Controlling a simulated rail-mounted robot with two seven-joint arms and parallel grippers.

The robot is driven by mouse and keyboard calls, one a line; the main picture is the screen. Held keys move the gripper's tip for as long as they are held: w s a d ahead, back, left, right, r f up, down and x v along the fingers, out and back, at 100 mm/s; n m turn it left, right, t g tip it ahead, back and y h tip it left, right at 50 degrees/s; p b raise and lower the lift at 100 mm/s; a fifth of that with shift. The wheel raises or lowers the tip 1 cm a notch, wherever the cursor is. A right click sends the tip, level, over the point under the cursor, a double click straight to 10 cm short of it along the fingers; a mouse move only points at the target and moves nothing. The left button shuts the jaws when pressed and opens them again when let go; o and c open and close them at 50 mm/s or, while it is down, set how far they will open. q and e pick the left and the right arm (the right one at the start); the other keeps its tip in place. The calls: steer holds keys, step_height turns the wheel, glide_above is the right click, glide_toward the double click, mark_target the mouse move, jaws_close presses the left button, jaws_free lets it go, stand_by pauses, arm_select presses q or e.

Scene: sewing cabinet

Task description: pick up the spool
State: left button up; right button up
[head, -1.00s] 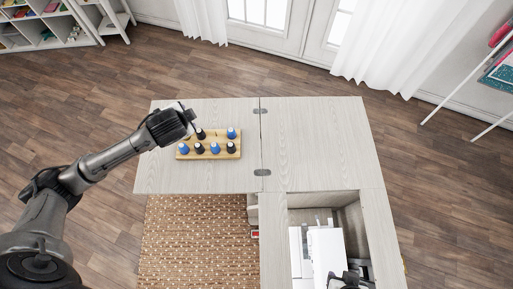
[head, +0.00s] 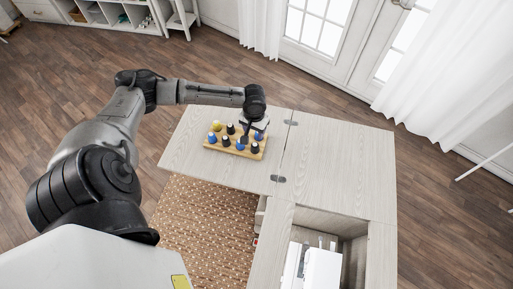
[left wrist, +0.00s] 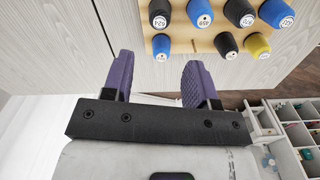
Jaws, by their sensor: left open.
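Several spools stand upright in two rows on a wooden rack (head: 233,152) on the cabinet top. Black, blue and yellow ones show, such as a yellow spool (head: 217,126) and a blue spool (head: 212,138). The task does not say which spool is meant. My left gripper (head: 247,137) is over the right part of the rack, hiding some of it. In the left wrist view, its two purple fingers (left wrist: 158,75) are apart with nothing between them. A black spool (left wrist: 160,13) and a blue spool (left wrist: 160,45) show beyond the fingers. My right gripper is not in view.
The hinged cabinet top (head: 335,165) is bare to the right of the rack. A white sewing machine (head: 320,268) sits in the open well in front. A woven mat (head: 195,225) lies at the lower left. Shelves (head: 100,15) stand far back.

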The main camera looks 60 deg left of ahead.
mark_target(255, 145)
arm_select(q)
step_height(255, 145, down, 13)
steer(key=shift+w+f+b, duration=0.1)
steer(key=shift+b, duration=0.9)
steer(key=c, duration=0.7)
steer(key=shift+r, duration=0.55)
step_height(255, 145, up, 3)
steer(key=shift+d+r+p, duration=0.1)
steer(key=shift+r+p, duration=0.1)
steer(key=shift+p, duration=0.3)
steer(key=w+d+r, duration=0.1)
steer(key=d+r, duration=0.1)
steer(key=d, duration=0.1)
steer(key=w+d+r, duration=0.1)
steer(key=d+r, duration=0.1)
steer(key=d, duration=0.2)
steer(key=w+d+r+p, duration=0.1)
steer(key=d+r, duration=0.1)
steer(key=d, duration=0.2)
steer(key=shift+w+r, duration=0.25)
steer(key=shift+w, duration=0.05)
